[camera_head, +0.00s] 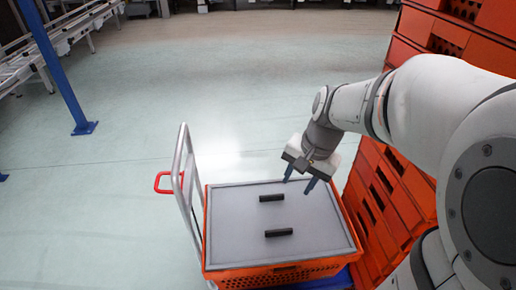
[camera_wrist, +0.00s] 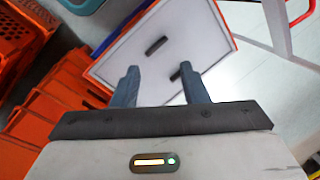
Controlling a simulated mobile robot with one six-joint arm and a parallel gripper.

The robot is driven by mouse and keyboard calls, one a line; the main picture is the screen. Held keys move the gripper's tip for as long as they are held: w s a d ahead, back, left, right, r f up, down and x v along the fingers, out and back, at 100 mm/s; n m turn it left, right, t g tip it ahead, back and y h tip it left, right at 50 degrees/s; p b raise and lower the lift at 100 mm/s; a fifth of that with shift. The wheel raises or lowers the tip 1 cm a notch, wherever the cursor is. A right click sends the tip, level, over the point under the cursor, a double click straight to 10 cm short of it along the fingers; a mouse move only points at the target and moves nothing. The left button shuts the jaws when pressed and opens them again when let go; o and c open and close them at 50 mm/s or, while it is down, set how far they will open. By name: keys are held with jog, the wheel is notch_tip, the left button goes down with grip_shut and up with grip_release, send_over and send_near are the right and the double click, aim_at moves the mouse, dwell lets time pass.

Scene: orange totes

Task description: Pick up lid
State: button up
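The lid (camera_head: 240,216) is a flat grey panel with two black handles, an upper one (camera_head: 271,198) and a lower one (camera_head: 278,233). It lies on top of an orange tote (camera_head: 280,275). My gripper (camera_head: 299,187) is above the lid's upper right part, fingers apart and pointing down, empty. In the wrist view the lid (camera_wrist: 200,30) shows beyond my open gripper (camera_wrist: 160,88), with both handles visible; one handle lies close to the right fingertip in the picture. The gripper appears apart from the lid and handles.
Stacked orange totes (camera_head: 385,190) rise close on the right, behind my arm. A blue post (camera_head: 55,65) stands far left.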

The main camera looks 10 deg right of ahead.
aim_at(279, 230)
jog(key=w+d+f+m+y+b, duration=0.1)
jog(key=w+f+m+b, duration=0.2)
jog(key=f+b, duration=0.4)
jog(key=w+d+f+m+y+b, duration=0.1)
jog(key=w+f+m+b, duration=0.3)
jog(key=f, duration=1.3)
jog(key=w+d+f+m+g+y+b, duration=0.1)
jog(key=w+d+f+m+y+b, duration=0.1)
jog(key=w+f+b, duration=0.4)
jog(key=shift+d+f+m+b, duration=0.1)
jog(key=shift+f+m+b, duration=0.35)
jog(key=shift+f+b, duration=0.9)
jog(key=shift+d+f+m+b, duration=0.1)
jog(key=shift+f+m+b, duration=0.35)
jog(key=shift+f+b, duration=0.9)
jog(key=shift+f, duration=0.7)
jog(key=shift+x, duration=0.9)
jog(key=b+x, duration=0.1)
jog(key=x, duration=0.2)
jog(key=b+x, duration=0.2)
jog(key=shift+s+a+f, duration=0.15)
jog(key=shift+a, duration=0.3)
jog(key=shift+c, duration=0.2)
grip_shut()
